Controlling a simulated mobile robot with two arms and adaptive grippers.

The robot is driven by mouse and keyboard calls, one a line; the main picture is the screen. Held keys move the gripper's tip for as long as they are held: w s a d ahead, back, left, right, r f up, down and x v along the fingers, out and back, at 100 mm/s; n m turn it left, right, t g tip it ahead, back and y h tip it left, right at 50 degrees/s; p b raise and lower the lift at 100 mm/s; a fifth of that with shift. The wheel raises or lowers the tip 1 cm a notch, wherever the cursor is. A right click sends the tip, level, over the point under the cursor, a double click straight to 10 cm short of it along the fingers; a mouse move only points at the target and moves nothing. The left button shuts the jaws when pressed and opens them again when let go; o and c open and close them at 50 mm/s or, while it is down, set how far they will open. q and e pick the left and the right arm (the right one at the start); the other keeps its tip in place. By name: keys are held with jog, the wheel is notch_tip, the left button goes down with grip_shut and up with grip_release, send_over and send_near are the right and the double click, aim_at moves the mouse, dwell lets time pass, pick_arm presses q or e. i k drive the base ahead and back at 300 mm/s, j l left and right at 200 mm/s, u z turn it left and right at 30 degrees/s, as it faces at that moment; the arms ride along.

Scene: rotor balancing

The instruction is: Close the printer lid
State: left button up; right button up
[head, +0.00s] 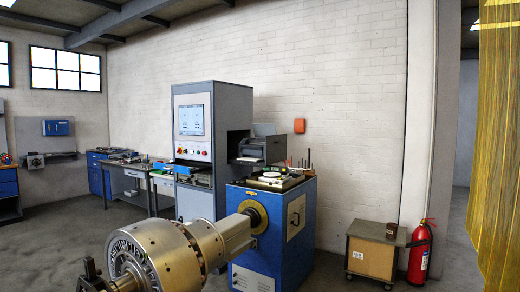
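The printer (262,149) is a small dark grey box beside the tall grey control cabinet, behind the blue machine. A light grey panel (264,129), which looks like its lid, stands up at the top of the printer. It appears raised, but it is too small to tell its exact angle. Neither of my grippers shows in the head view.
The blue machine (298,245) stands in front of the printer, with small items on its top. A large metal rotor (165,255) reaches toward me at lower left. A wooden cabinet (371,257) and a red fire extinguisher (420,252) stand at right.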

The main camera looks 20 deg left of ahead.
aim_at(260, 131)
jog(key=i+z, duration=0.1)
jog(key=i, duration=4.25)
jog(key=i+u, duration=0.1)
jog(key=i, duration=0.7)
jog(key=i+l, duration=0.15)
jog(key=i, duration=0.65)
jog(key=j+u, duration=0.05)
